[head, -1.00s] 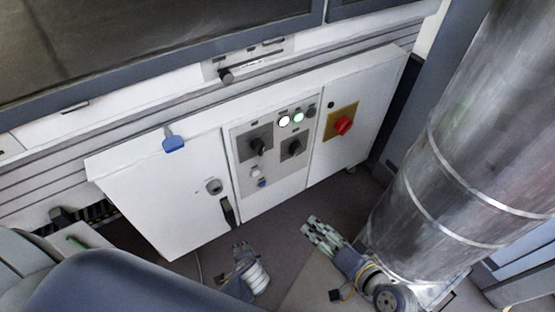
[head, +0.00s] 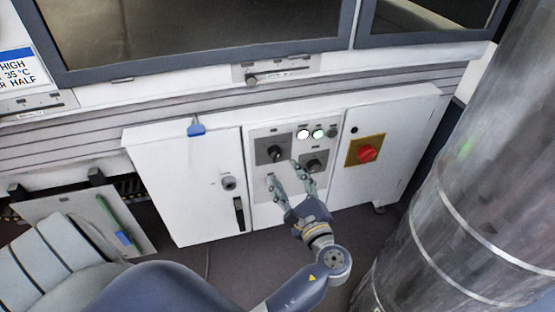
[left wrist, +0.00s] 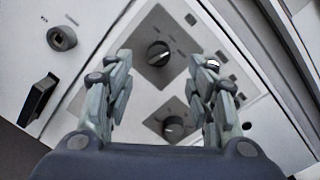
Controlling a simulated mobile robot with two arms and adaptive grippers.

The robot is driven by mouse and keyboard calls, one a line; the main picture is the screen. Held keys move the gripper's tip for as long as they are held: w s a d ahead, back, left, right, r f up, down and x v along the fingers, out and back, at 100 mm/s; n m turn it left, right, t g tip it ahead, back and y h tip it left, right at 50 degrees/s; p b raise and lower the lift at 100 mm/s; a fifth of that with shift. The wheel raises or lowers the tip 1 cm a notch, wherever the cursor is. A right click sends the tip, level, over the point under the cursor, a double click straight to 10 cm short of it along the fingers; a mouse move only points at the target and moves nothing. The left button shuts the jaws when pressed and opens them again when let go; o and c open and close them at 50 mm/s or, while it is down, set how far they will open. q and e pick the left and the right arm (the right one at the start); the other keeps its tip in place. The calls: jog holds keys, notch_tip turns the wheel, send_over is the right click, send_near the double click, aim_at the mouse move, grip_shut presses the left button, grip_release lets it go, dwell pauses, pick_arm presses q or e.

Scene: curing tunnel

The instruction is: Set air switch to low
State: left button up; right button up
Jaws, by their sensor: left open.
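Two black rotary knobs sit on grey plates on the white cabinet's control panel: an upper left knob (head: 276,153) and a lower right knob (head: 314,165). I cannot read their labels, so I cannot tell which is the air switch. My left gripper (head: 283,173) is open and empty in front of the panel, its fingers pointing up at the knobs. In the left wrist view, the upper knob (left wrist: 158,54) shows between the open fingertips (left wrist: 158,66), and the lower knob (left wrist: 173,128) shows further down between the fingers. Contact is not visible. My right gripper is not in view.
Lit white and green buttons (head: 318,134) sit above the knobs. A red knob on a yellow plate (head: 367,154) is to the right. A black door handle (head: 239,213) is to the left. A large metal cylinder (head: 460,200) stands at the right.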

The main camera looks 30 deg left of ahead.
aim_at(277, 157)
pick_arm(q)
jog(key=x, duration=0.8)
jog(key=shift+w+a, duration=0.1)
jog(key=shift+a, duration=0.05)
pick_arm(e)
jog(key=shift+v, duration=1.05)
pick_arm(q)
jog(key=c, duration=1.1)
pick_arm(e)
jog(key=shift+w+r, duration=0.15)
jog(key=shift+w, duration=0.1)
